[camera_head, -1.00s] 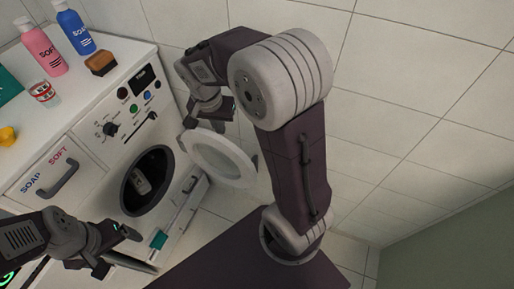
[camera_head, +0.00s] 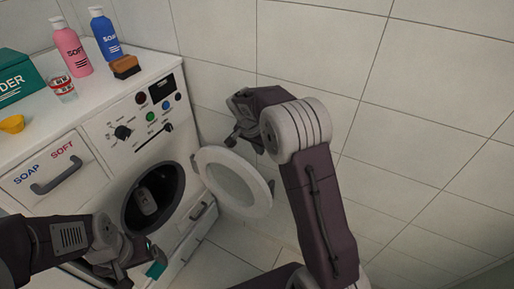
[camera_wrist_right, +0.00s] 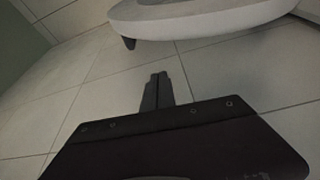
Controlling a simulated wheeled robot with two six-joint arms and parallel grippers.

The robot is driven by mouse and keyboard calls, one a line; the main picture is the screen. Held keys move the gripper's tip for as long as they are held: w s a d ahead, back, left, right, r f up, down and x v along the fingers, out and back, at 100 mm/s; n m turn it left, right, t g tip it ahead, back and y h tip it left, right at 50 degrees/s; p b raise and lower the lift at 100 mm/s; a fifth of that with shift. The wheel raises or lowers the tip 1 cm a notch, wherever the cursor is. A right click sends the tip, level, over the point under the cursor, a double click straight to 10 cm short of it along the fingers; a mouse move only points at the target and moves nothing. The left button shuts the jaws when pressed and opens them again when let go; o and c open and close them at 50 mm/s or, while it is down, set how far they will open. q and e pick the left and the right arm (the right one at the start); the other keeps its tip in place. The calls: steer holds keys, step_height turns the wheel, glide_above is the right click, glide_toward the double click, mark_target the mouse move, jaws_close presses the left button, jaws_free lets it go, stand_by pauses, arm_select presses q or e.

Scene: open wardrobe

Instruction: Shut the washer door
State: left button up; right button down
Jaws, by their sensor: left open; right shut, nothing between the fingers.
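The white washer (camera_head: 105,160) stands at the left in the head view. Its round white door (camera_head: 235,182) stands wide open to the right of the dark drum opening (camera_head: 130,210). Part of the door (camera_wrist_right: 200,27) also shows along the top of the right wrist view. My right gripper (camera_head: 233,141) is shut and empty, just above the door's upper edge; I cannot tell whether it touches. Its closed fingers (camera_wrist_right: 157,92) appear apart from the door in the wrist view. My left gripper (camera_head: 140,264) is open and empty, low in front of the washer.
A pink bottle (camera_head: 73,52), a blue bottle (camera_head: 104,35), a brown brush (camera_head: 125,67), a jar (camera_head: 62,88), a yellow cup (camera_head: 11,124) and a teal box (camera_head: 20,80) stand on top. A grey object (camera_head: 146,201) shows inside the drum. A tiled wall (camera_head: 320,60) stands behind.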

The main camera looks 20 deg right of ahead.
steer(key=f, duration=0.1)
steer(key=s+a+f, duration=0.1)
steer(key=a+f+b, duration=0.1)
steer(key=shift+s+a+f, duration=0.1)
steer(key=shift+s+f, duration=0.2)
stand_by(0.3)
